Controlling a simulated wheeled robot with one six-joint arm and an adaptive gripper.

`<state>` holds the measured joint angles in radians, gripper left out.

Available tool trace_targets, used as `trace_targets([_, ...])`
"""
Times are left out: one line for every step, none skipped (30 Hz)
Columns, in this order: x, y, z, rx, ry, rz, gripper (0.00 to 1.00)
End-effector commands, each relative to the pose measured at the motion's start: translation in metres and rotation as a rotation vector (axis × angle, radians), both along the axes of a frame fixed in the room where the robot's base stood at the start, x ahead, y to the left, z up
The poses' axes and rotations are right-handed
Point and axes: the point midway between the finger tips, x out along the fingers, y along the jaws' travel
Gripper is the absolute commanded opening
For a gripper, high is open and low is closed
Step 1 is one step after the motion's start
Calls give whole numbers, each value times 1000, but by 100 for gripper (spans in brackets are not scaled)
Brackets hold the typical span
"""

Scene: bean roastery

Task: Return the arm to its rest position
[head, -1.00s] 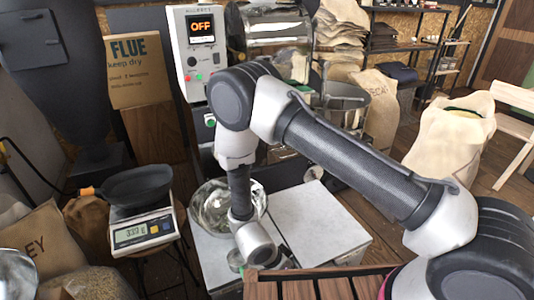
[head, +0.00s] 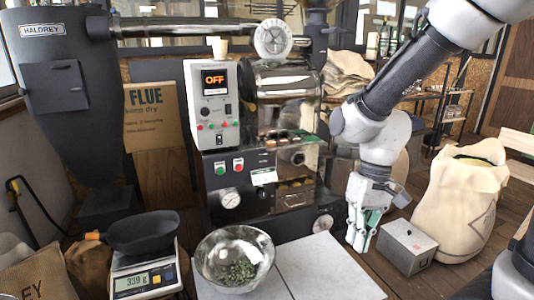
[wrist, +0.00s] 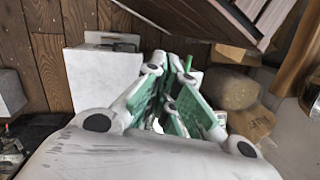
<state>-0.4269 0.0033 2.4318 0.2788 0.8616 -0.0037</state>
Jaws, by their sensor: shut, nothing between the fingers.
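My arm reaches in from the upper right in the head view, folded, with the wrist hanging down. My gripper (head: 360,240) points downward just past the right side of the pale worktop (head: 325,268), in front of the roaster. Its fingers are shut and hold nothing. In the wrist view my gripper (wrist: 171,78) shows its green-padded fingers over the wooden floor, and the pale worktop is not clearly told apart there.
A glass bowl of green beans (head: 236,262) sits on the worktop. A scale (head: 145,272) with a dark pan stands left. The roaster (head: 260,150) is behind. A grey metal box (head: 407,247) and an open sack (head: 460,205) stand to the right of my gripper.

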Motion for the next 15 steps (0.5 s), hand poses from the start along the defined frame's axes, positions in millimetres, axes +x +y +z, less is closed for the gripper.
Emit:
trace_targets([-3,-23,20,-15,-44,2,0])
trace_targets([-5,-36,30,-28,-69,6,0])
trace_targets([-9,-54,43,-47,-102,5,0])
trace_targets([-12,-66,53,-60,-131,3,0])
trace_targets([-15,-79,62,-72,-160,-4,0])
trace_targets([-19,-94,73,-87,-204,-15,0])
trace_targets([-22,-104,82,-97,-239,-27,0])
trace_targets([-25,-113,90,-106,-277,-41,0])
trace_targets([-29,-124,100,-111,-326,-65,0])
trace_targets([-32,-131,106,-115,-360,-86,0])
trace_targets([-35,-136,113,-114,-392,-107,0])
trace_targets([-39,-142,121,-110,-432,-137,0])
trace_targets([-42,-145,126,-109,-459,-157,0])
trace_targets([-44,-149,131,-108,-484,-175,0])
trace_targets([-47,-153,138,-107,-513,-197,0])
